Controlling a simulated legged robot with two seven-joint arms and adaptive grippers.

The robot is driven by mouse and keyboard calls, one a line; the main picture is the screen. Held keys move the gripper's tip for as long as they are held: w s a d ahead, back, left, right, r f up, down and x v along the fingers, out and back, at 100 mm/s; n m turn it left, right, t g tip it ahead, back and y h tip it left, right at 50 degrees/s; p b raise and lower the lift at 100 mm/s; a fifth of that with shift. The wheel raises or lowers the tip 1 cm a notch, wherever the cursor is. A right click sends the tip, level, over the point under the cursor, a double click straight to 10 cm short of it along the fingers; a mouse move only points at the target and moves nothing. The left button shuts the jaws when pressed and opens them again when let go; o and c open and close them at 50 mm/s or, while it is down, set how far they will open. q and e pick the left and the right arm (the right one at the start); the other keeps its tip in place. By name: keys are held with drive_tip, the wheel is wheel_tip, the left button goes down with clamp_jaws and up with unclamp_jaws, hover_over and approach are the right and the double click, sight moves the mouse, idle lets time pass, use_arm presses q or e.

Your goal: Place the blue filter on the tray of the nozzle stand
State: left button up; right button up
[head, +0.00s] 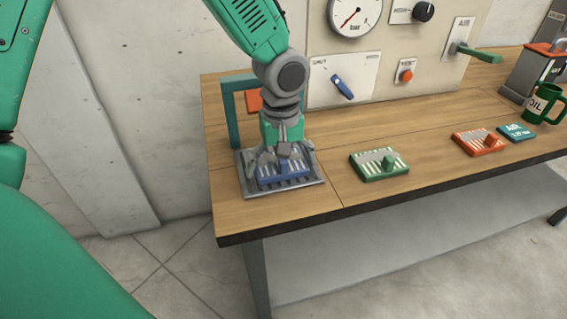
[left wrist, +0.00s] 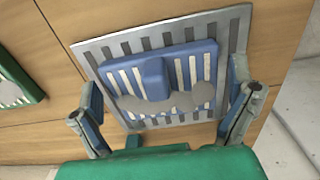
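The blue filter (head: 296,170) lies flat on the grey slotted tray (head: 250,192) at the left end of the table. In the left wrist view, the blue filter (left wrist: 205,58) with its raised blue handle sits on the tray (left wrist: 238,28), turned slightly relative to its edges. My left gripper (head: 283,160) is right above the filter, pointing down. In the left wrist view its fingers (left wrist: 165,115) are spread wide, with clear gaps between them and the handle. In the head view the gripper hides part of the filter. My right gripper is not in view.
A teal frame (head: 228,108) stands behind the tray, close to my left arm. A control panel (head: 400,60) rises behind.

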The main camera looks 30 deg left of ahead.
use_arm(q)
drive_tip(key=shift+a, duration=0.45)
drive_tip(key=shift+r, duration=0.3)
wheel_tip(320, 180, up, 12)
drive_tip(key=p, duration=0.2)
drive_tip(key=shift+f, duration=0.2)
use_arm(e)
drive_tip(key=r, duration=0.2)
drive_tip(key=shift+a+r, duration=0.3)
use_arm(q)
drive_tip(key=shift+d, duration=0.25)
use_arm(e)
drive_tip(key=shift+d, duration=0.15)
